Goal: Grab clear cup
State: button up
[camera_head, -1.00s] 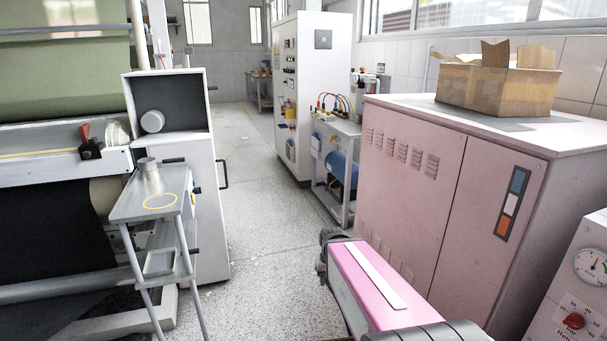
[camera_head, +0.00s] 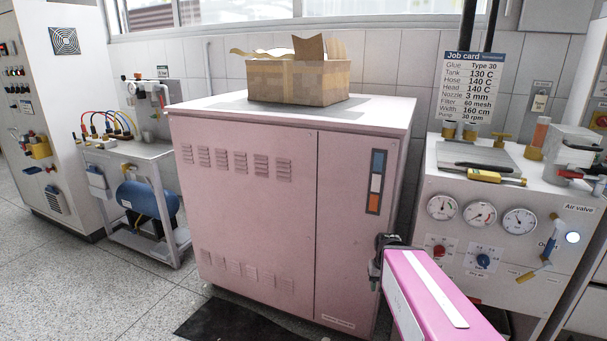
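I cannot make out a clear cup for certain. A small, pale, cup-like shape (camera_head: 147,137) stands on the wheeled cart at the left, too small to identify. My pink arm reaches in from the lower right. The dark part at its far end, where my gripper (camera_head: 378,262) seems to be, is in front of the pink cabinet's right edge, well apart from the cart. Its fingers cannot be made out, so I cannot see whether it is open or holds anything.
A pink cabinet (camera_head: 245,225) with an open cardboard box (camera_head: 298,82) on top fills the middle. The cart (camera_head: 125,152) carries coloured hoses and a blue tank (camera_head: 147,199). A gauge panel machine (camera_head: 500,255) stands at the right. The floor at lower left is clear.

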aim_at(137, 134)
jog(key=z, duration=0.5)
jog(key=j+z, duration=0.1)
jog(key=z, duration=0.4)
jog(key=j+z, duration=0.1)
jog(key=z, duration=0.9)
jog(key=j+z, duration=0.1)
jog(key=z, duration=0.85)
jog(key=k+z, duration=0.1)
jog(key=z, duration=0.4)
jog(key=k+z, duration=0.25)
jog(key=k+j+z, duration=0.1)
jog(key=k+z, duration=0.2)
jog(key=k+u, duration=0.1)
jog(key=k, duration=0.55)
jog(key=k+j, duration=0.15)
jog(key=k, duration=0.5)
jog(key=k+u, duration=0.35)
jog(key=k, duration=1.45)
jog(key=k+u, duration=0.15)
jog(key=k, duration=0.75)
jog(key=k+j+u, duration=0.15)
jog(key=k, duration=0.75)
jog(key=k+u, duration=0.45)
jog(key=k+j+u, duration=0.35)
jog(key=k+u, duration=0.15)
jog(key=k+l, duration=0.35)
